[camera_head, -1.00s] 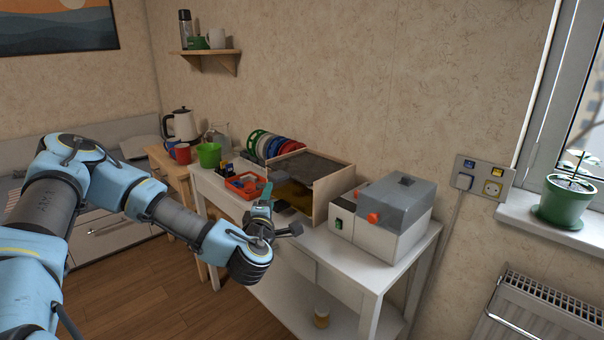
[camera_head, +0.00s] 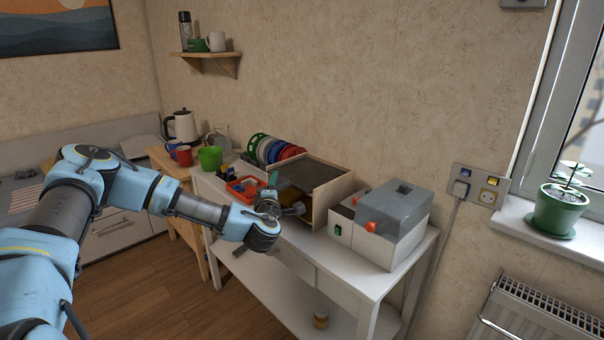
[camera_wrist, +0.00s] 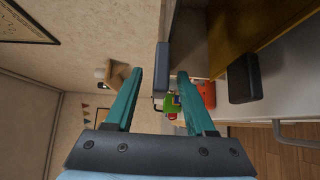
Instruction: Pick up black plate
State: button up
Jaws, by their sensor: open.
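A dark, flat sheet (camera_head: 312,172) lies across the top of an open-fronted wooden box (camera_head: 338,198) on the white table. My gripper (camera_head: 270,194) is by the box's left front corner. In the wrist view, my gripper (camera_wrist: 160,80) has its two teal fingers apart, with no contact seen. A dark grey block (camera_wrist: 162,70) shows in the gap beyond them, at the box's upper edge; I cannot tell whether it is part of the black plate. A second dark block (camera_wrist: 243,78) sits lower, by the white table.
A red tray (camera_head: 243,187), a green cup (camera_head: 210,158) and several spools (camera_head: 272,150) are to the left and behind. A grey-lidded machine (camera_head: 395,215) stands right of the box on the white table (camera_head: 335,262). Floor is open in front.

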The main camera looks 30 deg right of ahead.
jog(key=shift+c, duration=0.2)
grip_shut()
dwell(0.5)
